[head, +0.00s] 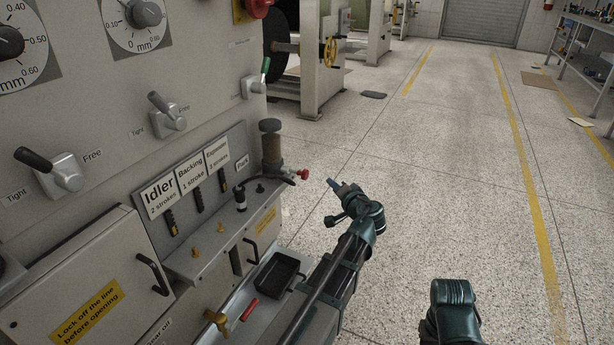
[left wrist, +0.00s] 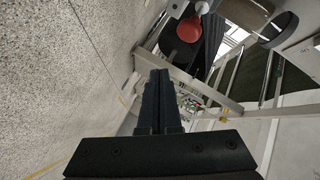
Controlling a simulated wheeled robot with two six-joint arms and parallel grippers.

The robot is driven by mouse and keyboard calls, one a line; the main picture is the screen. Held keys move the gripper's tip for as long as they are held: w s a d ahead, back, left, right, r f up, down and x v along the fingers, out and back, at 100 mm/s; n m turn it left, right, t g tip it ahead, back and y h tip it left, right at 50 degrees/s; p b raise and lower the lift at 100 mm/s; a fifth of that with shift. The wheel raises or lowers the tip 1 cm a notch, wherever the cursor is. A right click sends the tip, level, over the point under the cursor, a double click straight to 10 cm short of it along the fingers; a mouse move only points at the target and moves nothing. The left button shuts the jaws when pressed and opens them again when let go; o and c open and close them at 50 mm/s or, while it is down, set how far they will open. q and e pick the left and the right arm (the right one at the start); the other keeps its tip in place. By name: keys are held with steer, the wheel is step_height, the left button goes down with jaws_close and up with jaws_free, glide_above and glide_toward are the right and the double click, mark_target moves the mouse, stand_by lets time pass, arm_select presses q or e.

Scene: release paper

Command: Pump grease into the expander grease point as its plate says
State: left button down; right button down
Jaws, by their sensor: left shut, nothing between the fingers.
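The expander plate (head: 217,157), marked 3 strokes, stands beside the backing plate (head: 192,175) and idler plate (head: 163,195) on the grey panel. Brass grease points (head: 194,253) stand on the ledge below. A black coupler (head: 240,199) stands upright in the row below the expander plate, seemingly on its point; its seating is unclear. The pump cylinder (head: 271,152) has a lever with a red knob (head: 302,174). My left gripper (head: 332,185) is shut and empty, apart from the knob on its right. Its shut fingers show in the left wrist view (left wrist: 159,100). My right gripper is out of frame.
A park label (head: 242,162) and dark peg (head: 261,188) are beside the coupler. A tray (head: 272,278) with a black pan and red item lies below the ledge. Clamp levers (head: 167,115) jut from the machine. A red rounded part (left wrist: 188,28) shows beyond my fingers.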

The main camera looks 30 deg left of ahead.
mark_target(302, 174)
arm_select(q)
steer(key=shift+d, duration=0.1)
stand_by(0.3)
steer(key=d, duration=0.3)
steer(key=shift+w+d, duration=0.1)
steer(key=shift+d, duration=0.2)
steer(key=shift+a, duration=0.1)
steer(key=a, duration=0.8)
steer(key=shift+s+a, duration=0.25)
steer(key=shift+a, duration=0.05)
steer(key=shift+a, duration=0.2)
stand_by(1.7)
steer(key=shift+a, duration=0.25)
